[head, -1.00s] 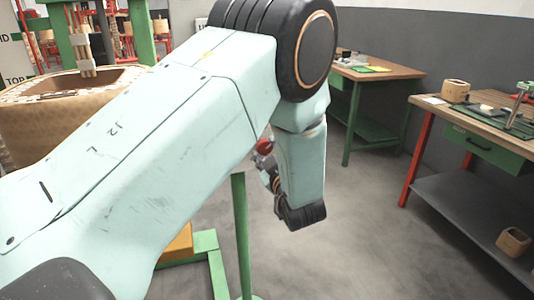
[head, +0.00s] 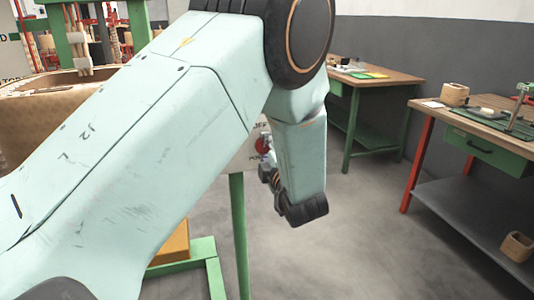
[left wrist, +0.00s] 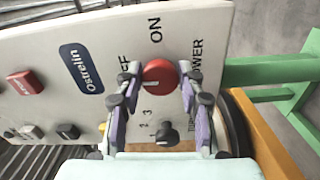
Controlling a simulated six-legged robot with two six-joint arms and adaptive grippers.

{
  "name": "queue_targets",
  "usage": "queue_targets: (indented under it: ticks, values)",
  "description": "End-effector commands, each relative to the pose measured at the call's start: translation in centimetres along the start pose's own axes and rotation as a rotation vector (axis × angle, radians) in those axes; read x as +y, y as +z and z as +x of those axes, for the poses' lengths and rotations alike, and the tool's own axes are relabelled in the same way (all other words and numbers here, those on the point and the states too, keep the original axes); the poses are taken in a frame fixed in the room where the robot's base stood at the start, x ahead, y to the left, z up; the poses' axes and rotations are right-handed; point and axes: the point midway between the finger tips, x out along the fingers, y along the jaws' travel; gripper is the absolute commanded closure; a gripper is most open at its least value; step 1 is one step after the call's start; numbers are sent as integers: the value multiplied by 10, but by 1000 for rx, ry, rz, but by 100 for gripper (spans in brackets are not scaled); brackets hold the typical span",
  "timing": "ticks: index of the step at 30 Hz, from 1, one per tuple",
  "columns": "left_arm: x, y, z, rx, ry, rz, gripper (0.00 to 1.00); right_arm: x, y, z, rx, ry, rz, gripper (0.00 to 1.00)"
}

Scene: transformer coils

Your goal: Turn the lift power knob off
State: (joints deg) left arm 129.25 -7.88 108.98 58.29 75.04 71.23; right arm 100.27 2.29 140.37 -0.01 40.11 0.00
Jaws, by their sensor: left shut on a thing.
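The white control panel (left wrist: 105,50) fills much of the left wrist view, seen turned on its side. Its red power knob (left wrist: 160,75) sits beside the printed words ON, OFF and POWER. My left gripper (left wrist: 160,84) has one finger on each side of the red knob and is shut on it. I cannot tell the knob's exact setting. In the head view the red knob (head: 262,145) shows small beside my arm, which hides most of the panel and gripper. My right gripper is not in view.
A black knob (left wrist: 166,134) with numbers sits close to the red one, near my fingers. A red button (left wrist: 25,83) is farther along the panel. A green post (head: 239,230) stands below the panel. A large tan coil (head: 35,105) is at left; workbenches (head: 380,75) stand at right.

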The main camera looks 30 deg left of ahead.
Motion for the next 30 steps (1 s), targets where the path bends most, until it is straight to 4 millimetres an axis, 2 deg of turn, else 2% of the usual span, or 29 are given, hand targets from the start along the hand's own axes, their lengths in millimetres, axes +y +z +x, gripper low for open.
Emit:
queue_targets:
  ticks: [9, 23, 24, 30]
  values:
    - [-2, -3, -1, 7, -4, -86, 93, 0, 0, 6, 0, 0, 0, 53]
    - [-3, -3, -1, 6, -7, -95, 93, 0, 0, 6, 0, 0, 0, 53]
    - [-3, -3, -1, 6, -8, -95, 60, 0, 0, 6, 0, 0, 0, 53]
    - [-2, -2, 0, 4, -6, -95, 43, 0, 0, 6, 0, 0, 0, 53]
